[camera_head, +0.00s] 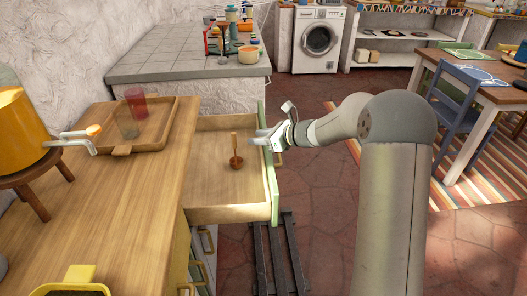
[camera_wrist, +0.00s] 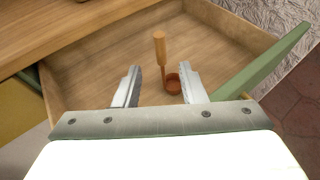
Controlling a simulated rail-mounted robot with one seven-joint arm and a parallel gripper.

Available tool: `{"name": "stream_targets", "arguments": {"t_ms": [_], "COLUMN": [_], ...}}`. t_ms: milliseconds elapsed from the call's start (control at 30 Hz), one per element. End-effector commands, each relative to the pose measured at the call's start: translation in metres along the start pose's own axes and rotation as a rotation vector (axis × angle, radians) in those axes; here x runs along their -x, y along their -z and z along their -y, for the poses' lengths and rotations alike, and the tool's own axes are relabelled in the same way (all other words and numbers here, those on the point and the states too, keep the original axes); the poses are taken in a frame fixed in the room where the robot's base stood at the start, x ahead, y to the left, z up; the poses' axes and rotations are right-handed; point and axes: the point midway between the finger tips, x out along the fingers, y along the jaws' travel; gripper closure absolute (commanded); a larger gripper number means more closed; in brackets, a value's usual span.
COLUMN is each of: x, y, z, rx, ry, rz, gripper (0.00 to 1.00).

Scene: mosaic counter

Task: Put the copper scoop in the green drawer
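The copper scoop (camera_head: 236,160) lies inside the open green drawer (camera_head: 271,190), on its wooden bottom near the middle. Its wooden handle points toward the back of the drawer in the head view. In the wrist view the scoop (camera_wrist: 172,83) shows between and beyond my fingertips, with its handle up and its copper bowl near the right finger. My gripper (camera_head: 262,138) is above the drawer's front edge. In the wrist view my gripper (camera_wrist: 160,82) is open with nothing held between its fingers. The drawer's green front (camera_wrist: 265,65) is on the right there.
A wooden counter (camera_head: 130,200) stands left of the drawer. It holds a tray (camera_head: 165,125) with two cups and an orange dispenser (camera_head: 20,125) on a stand. A dark slatted rack (camera_head: 275,260) is on the floor below the drawer. A tiled counter (camera_head: 180,62) is behind.

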Motion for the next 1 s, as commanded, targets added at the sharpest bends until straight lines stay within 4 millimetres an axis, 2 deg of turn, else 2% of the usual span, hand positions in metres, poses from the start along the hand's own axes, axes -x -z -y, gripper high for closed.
{"name": "stream_targets", "arguments": {"t_ms": [167, 267, 333, 367, 467, 500, 600, 700, 833, 900, 1000], "x": [0.004, 0.013, 0.03, 0.04, 0.087, 0.11, 0.169, 0.222, 0.269, 0.284, 0.293], "y": [-0.001, -0.002, 0.001, 0.004, 0.024, 0.035, 0.066, 0.095, 0.122, 0.13, 0.136], "z": [-0.004, -0.029, -0.063, -0.082, -0.147, -0.171, -0.223, -0.26, -0.286, -0.292, -0.296], "rx": [0.018, 0.138, 0.307, 0.398, 0.75, 0.893, 1.222, 1.483, 1.703, 1.767, 1.809], "ry": [-0.006, -0.054, -0.125, -0.168, -0.349, -0.433, -0.66, -0.88, -1.104, -1.179, -1.232], "rz": [-0.009, -0.069, -0.153, -0.197, -0.356, -0.416, -0.539, -0.622, -0.675, -0.688, -0.696], "gripper": [0.63, 0.63, 0.63, 0.63, 0.63, 0.63, 0.63, 0.63, 0.63, 0.63, 0.63]}}
